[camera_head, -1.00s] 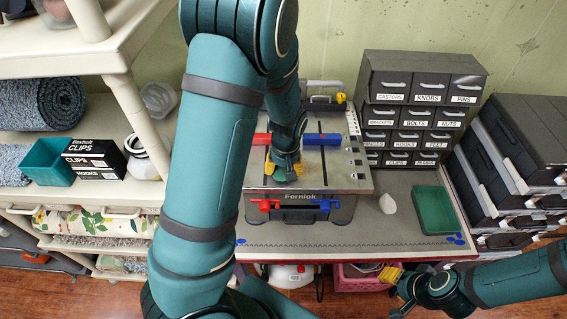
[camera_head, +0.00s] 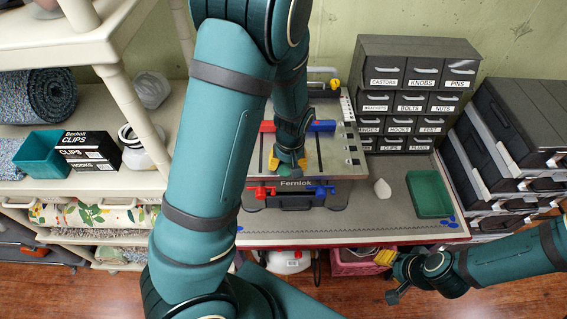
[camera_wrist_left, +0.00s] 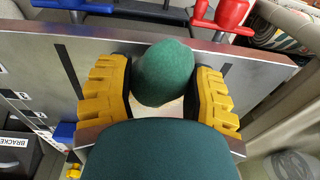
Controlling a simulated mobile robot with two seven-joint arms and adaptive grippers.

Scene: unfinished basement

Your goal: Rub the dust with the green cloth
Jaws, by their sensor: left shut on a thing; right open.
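The green cloth (camera_wrist_left: 165,72) is a rounded bundle between the yellow fingers of my left gripper (camera_wrist_left: 160,95) in the left wrist view. In the head view this gripper (camera_head: 287,165) points down at the metal top (camera_head: 335,160) of the Fernlok bench, close to its front edge. The cloth is mostly hidden there. A pale patch (camera_wrist_left: 173,107) shows just below the cloth in the wrist view; I cannot tell if it is dust. My right gripper (camera_head: 388,275) is open and empty, low in front of the table edge.
Red and blue clamps (camera_head: 321,126) sit on the bench top. A white lump (camera_head: 382,188) and a green tray (camera_head: 430,193) lie to its right. A labelled drawer cabinet (camera_head: 412,95) stands behind, stacked black cases (camera_head: 520,140) at right, a cream shelf (camera_head: 105,75) at left.

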